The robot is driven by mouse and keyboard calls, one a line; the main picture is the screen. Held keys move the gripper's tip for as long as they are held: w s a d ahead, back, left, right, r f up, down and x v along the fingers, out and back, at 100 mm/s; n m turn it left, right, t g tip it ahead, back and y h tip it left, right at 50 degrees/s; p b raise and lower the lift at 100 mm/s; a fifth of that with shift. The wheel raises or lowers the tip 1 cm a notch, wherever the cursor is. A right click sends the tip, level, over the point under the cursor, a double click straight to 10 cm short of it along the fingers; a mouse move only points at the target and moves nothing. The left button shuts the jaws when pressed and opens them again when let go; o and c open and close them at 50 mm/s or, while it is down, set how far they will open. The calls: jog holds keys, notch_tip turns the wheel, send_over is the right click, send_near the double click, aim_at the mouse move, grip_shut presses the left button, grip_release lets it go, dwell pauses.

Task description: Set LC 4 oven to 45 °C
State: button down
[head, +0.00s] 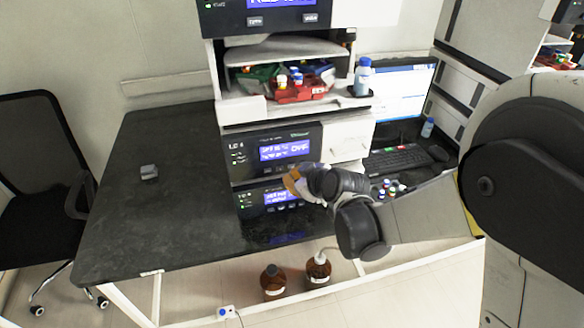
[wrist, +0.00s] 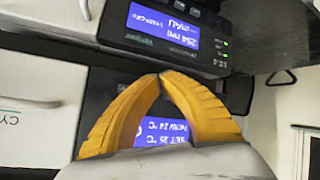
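The LC 4 oven is a dark-fronted module in the middle of the stack. My gripper (head: 289,182) has yellow-orange fingers and is in front of the stack, near the lower edge of the oven panel. In the wrist view my gripper (wrist: 160,76) has its fingertips together, with nothing between them. Whether they touch the panel is unclear.
Below the oven is another module with a blue display (wrist: 165,20), apparently reading 254 nm. A tray of bottles (head: 300,92) is above. A keyboard (head: 396,160) and monitor are to the right. Brown bottles (head: 273,281) stand below the bench. The bench's left side is mostly clear.

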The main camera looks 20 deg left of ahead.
jog(key=shift+s+d, duration=0.15)
jog(key=shift+s, duration=0.05)
dwell(0.3)
jog(key=shift+w, duration=0.15)
jog(key=shift+w+a, duration=0.25)
jog(key=shift+w+a+b, duration=0.2)
jog(key=shift+w+b, duration=0.1)
dwell(0.9)
dwell(0.3)
jog(key=shift+s+d, duration=0.45)
jog(key=shift+s, duration=0.25)
jog(key=shift+b, duration=0.3)
